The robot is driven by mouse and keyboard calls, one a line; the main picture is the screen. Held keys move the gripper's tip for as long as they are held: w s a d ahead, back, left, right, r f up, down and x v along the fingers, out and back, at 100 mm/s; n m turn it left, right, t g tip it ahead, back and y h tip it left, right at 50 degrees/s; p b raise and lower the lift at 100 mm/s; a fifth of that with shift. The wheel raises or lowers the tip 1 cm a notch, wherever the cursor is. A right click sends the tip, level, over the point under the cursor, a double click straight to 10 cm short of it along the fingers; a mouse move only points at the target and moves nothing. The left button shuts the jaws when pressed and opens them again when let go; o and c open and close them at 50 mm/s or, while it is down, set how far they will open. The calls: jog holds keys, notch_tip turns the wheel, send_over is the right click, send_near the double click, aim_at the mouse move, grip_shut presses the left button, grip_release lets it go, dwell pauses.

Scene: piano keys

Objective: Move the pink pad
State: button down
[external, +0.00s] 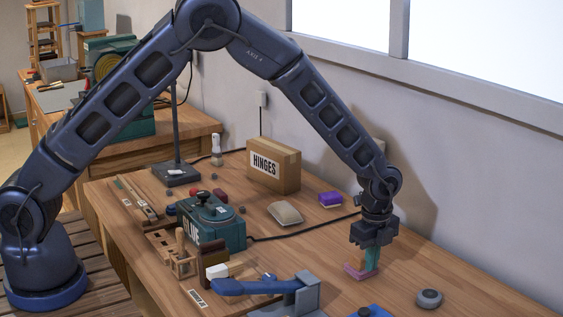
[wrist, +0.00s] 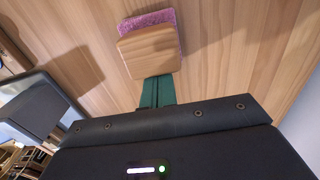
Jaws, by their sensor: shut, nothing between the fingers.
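The pink pad (external: 358,272) lies on the workbench at right of centre in the external view. In the wrist view the fuzzy pink pad (wrist: 146,18) shows along the far edge of a wooden block (wrist: 150,50), which covers most of it. My gripper (external: 371,270) points down right at the pad, its green fingers together. In the wrist view the fingers (wrist: 157,82) reach the block's near edge with nothing between them. I cannot tell whether they touch it.
A grey round disc (external: 429,298) lies to the right of the pad. A blue-handled grey tool (external: 260,287) stands to the left. Bare wood surrounds the pad.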

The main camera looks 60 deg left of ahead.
jog(key=a, duration=1.8)
